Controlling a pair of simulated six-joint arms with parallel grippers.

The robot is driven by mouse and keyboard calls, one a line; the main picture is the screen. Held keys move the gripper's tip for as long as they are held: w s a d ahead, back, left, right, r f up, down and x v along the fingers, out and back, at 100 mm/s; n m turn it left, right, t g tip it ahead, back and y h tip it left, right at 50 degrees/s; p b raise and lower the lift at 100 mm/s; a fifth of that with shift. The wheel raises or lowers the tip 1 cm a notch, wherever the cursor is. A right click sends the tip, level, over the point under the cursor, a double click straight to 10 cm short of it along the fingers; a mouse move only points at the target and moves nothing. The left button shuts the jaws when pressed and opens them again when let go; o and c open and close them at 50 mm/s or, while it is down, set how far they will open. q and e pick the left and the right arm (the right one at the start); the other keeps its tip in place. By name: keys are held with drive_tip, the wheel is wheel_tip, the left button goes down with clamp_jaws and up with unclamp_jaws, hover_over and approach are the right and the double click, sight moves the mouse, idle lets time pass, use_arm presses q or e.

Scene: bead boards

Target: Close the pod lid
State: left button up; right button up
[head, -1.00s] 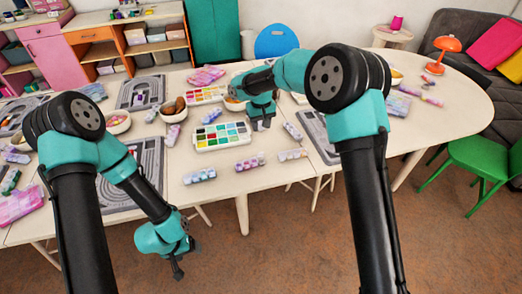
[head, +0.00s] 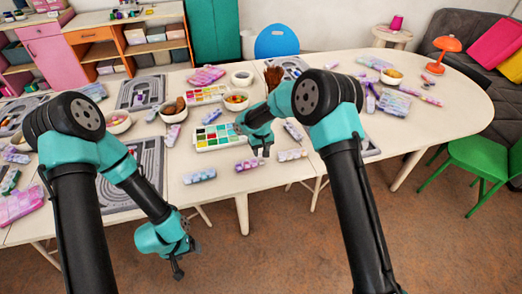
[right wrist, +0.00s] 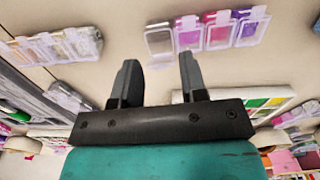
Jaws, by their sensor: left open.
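A strip of bead pods with pink and purple contents (head: 248,163) lies on the table in front of the paint palette; it also shows in the right wrist view (right wrist: 207,34). Clear flaps stick out along it, and its end pod looks grey. I cannot tell for sure which lid stands open. My right gripper (head: 263,154) is just above the table by this strip's right end. In the right wrist view its two fingers (right wrist: 158,72) are apart with nothing between them. My left gripper (head: 178,270) hangs open and empty before the table's front edge.
More pod strips lie close by, at left (head: 199,175) and right (head: 291,155). A paint palette (head: 221,135) sits just behind. Bowls (head: 236,99), grey bead boards (head: 145,172) and other pod strips crowd the table.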

drive_tip(key=shift+c, duration=0.4)
drive_tip(key=c, duration=0.5)
drive_tip(key=shift+d, duration=0.1)
drive_tip(key=shift+s+d+f+t, duration=0.2)
drive_tip(key=shift+s+t, duration=0.15)
drive_tip(key=shift+t, duration=0.55)
drive_tip(key=shift+s+a+f+t+y, duration=0.1)
drive_tip(key=shift+s+t+y, duration=0.15)
drive_tip(key=shift+t+y, duration=0.15)
